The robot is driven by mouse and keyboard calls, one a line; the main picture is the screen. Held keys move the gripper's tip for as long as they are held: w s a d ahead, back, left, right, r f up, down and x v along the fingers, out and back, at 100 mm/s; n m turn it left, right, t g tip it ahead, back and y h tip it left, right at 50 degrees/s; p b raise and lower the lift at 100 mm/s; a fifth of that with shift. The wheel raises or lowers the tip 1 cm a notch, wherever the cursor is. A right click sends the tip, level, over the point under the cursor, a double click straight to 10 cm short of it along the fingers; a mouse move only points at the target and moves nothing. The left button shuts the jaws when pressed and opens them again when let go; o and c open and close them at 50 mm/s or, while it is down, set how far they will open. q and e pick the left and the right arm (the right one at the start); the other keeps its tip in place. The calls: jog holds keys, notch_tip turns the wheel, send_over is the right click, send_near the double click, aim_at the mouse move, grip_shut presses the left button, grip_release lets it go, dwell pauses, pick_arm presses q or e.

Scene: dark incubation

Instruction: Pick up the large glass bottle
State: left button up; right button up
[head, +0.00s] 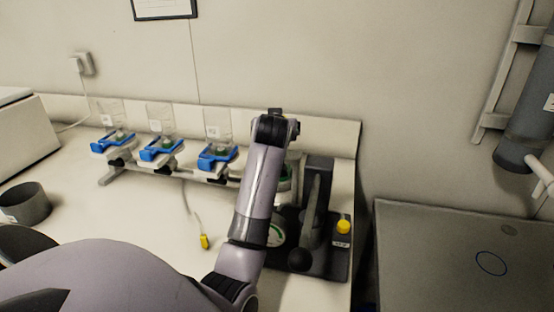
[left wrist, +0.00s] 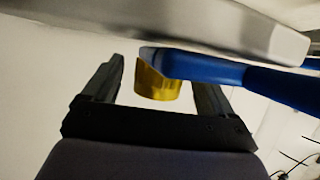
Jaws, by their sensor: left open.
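Three clear glass vessels, the left one (head: 109,112), the middle one (head: 160,117) and the right one (head: 217,124), stand in blue clamps on a rail at the back of the bench. I cannot tell whether one is the large glass bottle. Part of a green-ringed object (head: 285,183) shows behind my left forearm. My left gripper (left wrist: 158,76) is open in the left wrist view; in the head view my arm hides its fingers. A yellow cylindrical piece (left wrist: 157,84) appears between the fingers, with no clear contact. My right gripper is not in view.
A blue bar (left wrist: 215,70) and a grey metal edge (left wrist: 220,25) lie close across the left wrist view. A dark device (head: 318,215) with a yellow knob (head: 343,227) stands right of my arm. A grey pot (head: 25,204) is at left. The middle bench is mostly clear.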

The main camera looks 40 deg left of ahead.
pick_arm(q)
jog(key=shift+x, duration=0.9)
grip_shut()
jog(key=shift+r, duration=0.15)
